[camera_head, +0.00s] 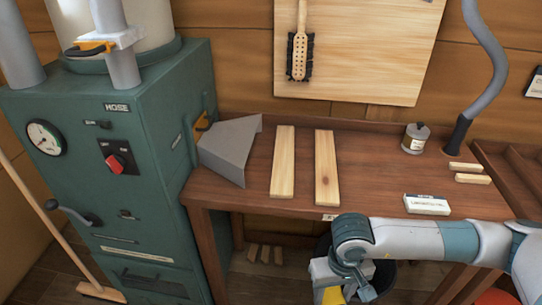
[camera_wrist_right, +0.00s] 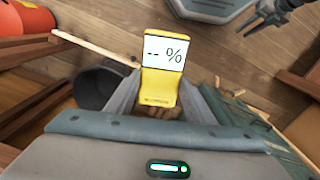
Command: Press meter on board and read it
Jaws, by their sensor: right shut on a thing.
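My right gripper (camera_head: 340,285) is at the lower middle of the head view, in front of the bench and below its top. It is shut on a yellow meter (camera_wrist_right: 160,88), only partly visible in the head view. In the right wrist view the meter's white display reads "-- %", and it sits between the two fingers. Two pale wooden boards, a left board (camera_head: 283,160) and a right board (camera_head: 327,167), lie side by side on the bench. The meter is apart from both boards.
The brown bench (camera_head: 375,165) also carries a grey metal hood (camera_head: 230,150), a small tin (camera_head: 416,138), a white labelled box (camera_head: 427,204) and two small wood pieces (camera_head: 472,173). A green cabinet (camera_head: 165,110) stands at left. Bench top right of the boards is mostly clear.

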